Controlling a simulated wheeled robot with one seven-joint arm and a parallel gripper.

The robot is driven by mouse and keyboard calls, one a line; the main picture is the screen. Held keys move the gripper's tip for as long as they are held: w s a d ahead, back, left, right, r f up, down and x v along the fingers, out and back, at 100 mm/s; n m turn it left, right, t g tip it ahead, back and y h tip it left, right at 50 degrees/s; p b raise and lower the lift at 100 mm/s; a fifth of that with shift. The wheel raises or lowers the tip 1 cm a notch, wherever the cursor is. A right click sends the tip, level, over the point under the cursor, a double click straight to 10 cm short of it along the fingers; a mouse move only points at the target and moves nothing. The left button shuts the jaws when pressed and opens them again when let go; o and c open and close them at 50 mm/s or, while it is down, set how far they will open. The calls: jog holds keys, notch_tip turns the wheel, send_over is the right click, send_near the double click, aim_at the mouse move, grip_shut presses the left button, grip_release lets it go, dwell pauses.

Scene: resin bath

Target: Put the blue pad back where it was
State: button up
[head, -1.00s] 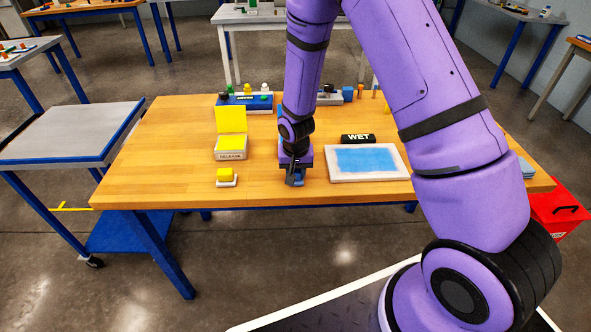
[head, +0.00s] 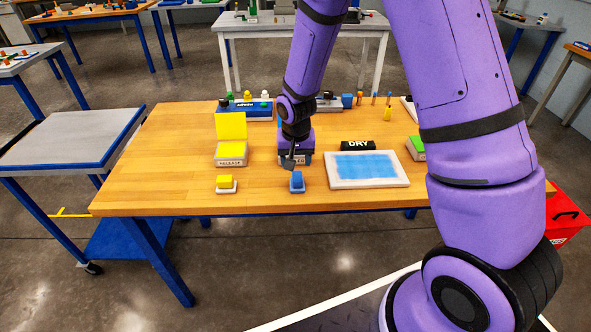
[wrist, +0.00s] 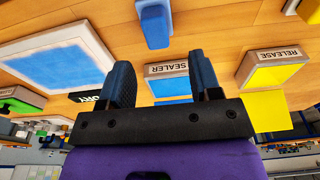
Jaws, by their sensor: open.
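The blue pad (head: 297,179) sits near the table's front edge, on what looks like a small paler blue rest. It also shows at the top of the wrist view (wrist: 154,28). My gripper (head: 291,161) is open and empty, just behind and above the pad, apart from it. In the wrist view its two fingers (wrist: 163,78) are spread, with the box labelled SEALER (wrist: 172,69) and its blue inside showing between them. In the head view my gripper partly hides that box.
The white-framed panel (head: 335,183) with a blue coat lies to the right, with a black DRY sign (head: 358,145) behind it. The yellow RELEASE box (head: 230,161) and the yellow pad (head: 226,181) are to the left. The front-left wood is clear.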

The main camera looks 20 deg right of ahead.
jog(key=shift+r, duration=2.3)
notch_tip(320, 180, up, 10)
send_over(296, 179)
jog(key=s+d, duration=0.2)
jog(key=s, duration=0.1)
jog(key=s+d+r+n+t, duration=0.2)
jog(key=s+d+r, duration=0.1)
jog(key=s+r, duration=0.5)
jog(key=s+d+r+t, duration=0.1)
jog(key=s+r, duration=0.4)
jog(key=s, duration=0.3)
jog(key=s+d+r+n, duration=0.1)
jog(key=s+r, duration=0.5)
jog(key=s, duration=0.3)
jog(key=shift+d+n+t, duration=0.15)
jog(key=shift+n+t, duration=0.15)
jog(key=shift+t, duration=0.1)
jog(key=shift+w, duration=0.1)
